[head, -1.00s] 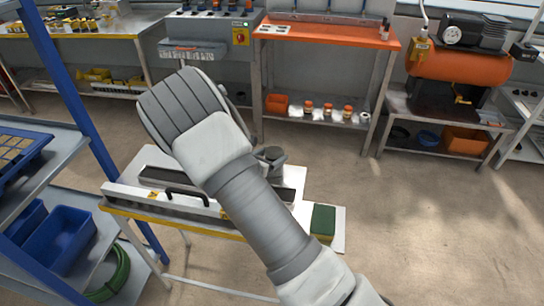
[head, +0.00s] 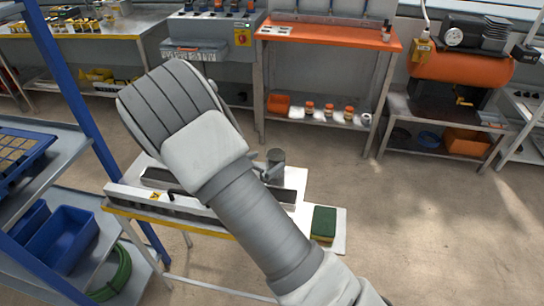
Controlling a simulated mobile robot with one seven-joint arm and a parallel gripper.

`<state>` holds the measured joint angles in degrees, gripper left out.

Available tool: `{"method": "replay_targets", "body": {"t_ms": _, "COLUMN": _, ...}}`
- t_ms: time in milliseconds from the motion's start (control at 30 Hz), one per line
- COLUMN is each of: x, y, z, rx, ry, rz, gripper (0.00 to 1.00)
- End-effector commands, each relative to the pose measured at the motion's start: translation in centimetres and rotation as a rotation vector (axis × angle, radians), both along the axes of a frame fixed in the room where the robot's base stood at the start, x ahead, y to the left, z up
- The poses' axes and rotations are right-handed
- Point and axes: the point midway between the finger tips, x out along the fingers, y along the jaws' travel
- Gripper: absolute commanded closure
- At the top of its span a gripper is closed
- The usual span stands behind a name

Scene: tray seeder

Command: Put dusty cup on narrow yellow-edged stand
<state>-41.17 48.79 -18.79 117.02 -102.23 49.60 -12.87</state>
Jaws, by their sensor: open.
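The narrow stand (head: 334,242) has a white top and a yellow front edge. It stands low in the middle of the head view. A small grey cylinder (head: 276,158), which looks like the dusty cup, appears upright on the stand's back right part. My arm partly covers its surroundings, so its base and contact with the stand are not clear. My arm crosses in front of the stand, and its thick wrist hides my gripper. No fingers show, and nothing held is visible.
A long dark rail with a white front (head: 135,194) lies along the stand. A green and yellow sponge (head: 323,222) sits at its right end. A blue shelf rack with bins (head: 62,238) is close on the left. Open floor lies to the right. An orange bench (head: 330,36) stands behind.

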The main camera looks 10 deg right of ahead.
Motion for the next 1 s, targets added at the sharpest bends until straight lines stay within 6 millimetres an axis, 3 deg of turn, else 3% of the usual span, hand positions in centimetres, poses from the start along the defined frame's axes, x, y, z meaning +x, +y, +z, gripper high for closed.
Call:
{"method": "replay_targets", "body": {"t_ms": 233, "x": -3.4, "y": 3.0, "z": 2.0, "rx": 0.002, "ry": 0.0, "rz": 0.001, "gripper": 0.0}}
{"method": "replay_targets", "body": {"t_ms": 467, "x": -4.8, "y": 3.6, "z": 3.0, "rx": 0.015, "ry": -0.007, "rz": -0.019, "gripper": 0.0}}
{"method": "replay_targets", "body": {"t_ms": 667, "x": -6.2, "y": 0.5, "z": 6.1, "rx": 0.158, "ry": -0.068, "rz": -0.207, "gripper": 0.0}}
{"method": "replay_targets", "body": {"t_ms": 1000, "x": -12.2, "y": -5.8, "z": 12.4, "rx": 0.55, "ry": -0.231, "rz": -0.683, "gripper": 0.0}}
